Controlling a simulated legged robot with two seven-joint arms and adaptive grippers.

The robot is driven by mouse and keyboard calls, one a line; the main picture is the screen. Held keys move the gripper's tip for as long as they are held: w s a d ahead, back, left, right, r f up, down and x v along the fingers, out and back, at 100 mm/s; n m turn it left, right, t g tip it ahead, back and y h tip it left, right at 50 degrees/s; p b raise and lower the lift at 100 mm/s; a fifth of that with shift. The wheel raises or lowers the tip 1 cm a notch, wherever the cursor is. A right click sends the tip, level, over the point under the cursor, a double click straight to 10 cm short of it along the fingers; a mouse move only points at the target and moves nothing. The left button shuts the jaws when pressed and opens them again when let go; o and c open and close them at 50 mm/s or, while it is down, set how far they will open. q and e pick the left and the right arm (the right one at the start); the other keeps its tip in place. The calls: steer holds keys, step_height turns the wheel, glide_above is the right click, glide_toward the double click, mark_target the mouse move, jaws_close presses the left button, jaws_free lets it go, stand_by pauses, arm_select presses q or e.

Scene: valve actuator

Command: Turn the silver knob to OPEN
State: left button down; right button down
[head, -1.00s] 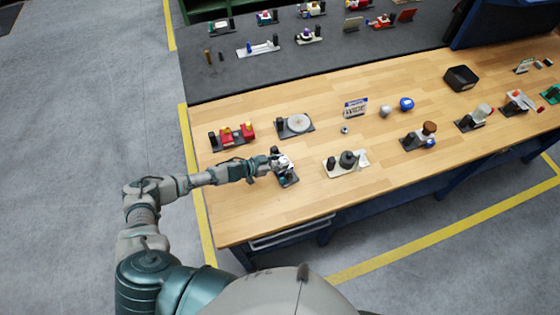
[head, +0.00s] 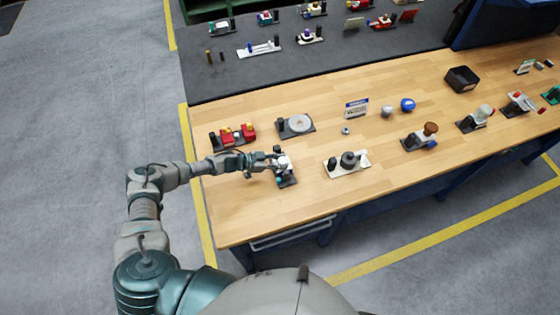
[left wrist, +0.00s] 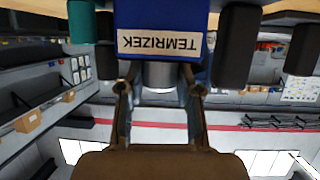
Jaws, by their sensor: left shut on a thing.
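The valve actuator (head: 288,180) stands near the front left of the wooden bench, on a dark base. My left gripper (head: 276,161) reaches it from the left and is shut at its upper part. In the left wrist view, the silver knob (left wrist: 160,75) is a short grey cylinder below a blue block (left wrist: 160,17) with an upside-down label reading TEMRIZEK. My left gripper's fingers (left wrist: 160,95) lie on both sides of the knob. The fingers hide part of the actuator, and I cannot read the knob's position. My right gripper is not in view.
A red device (head: 235,135) and a grey disc device (head: 297,124) stand behind the actuator. A cream-based device with a dark knob (head: 348,160) stands to its right. The bench (head: 240,210) is clear in front and to the left.

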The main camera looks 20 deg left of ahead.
arm_select(q)
steer(key=shift+a, duration=0.5)
steer(key=shift+a+f, duration=0.1)
steer(key=shift+a, duration=0.3)
steer(key=shift+d, duration=0.6)
steer(key=c, duration=1.1)
jaws_free()
steer(key=shift+d, duration=0.1)
steer(key=shift+c, duration=0.2)
steer(key=shift+o, duration=0.4)
steer(key=shift+a+f+v, duration=0.1)
steer(key=shift+v, duration=0.65)
steer(key=shift+a+f+v, duration=0.1)
steer(key=shift+v, duration=0.65)
steer(key=v, duration=0.9)
steer(key=shift+r, duration=0.2)
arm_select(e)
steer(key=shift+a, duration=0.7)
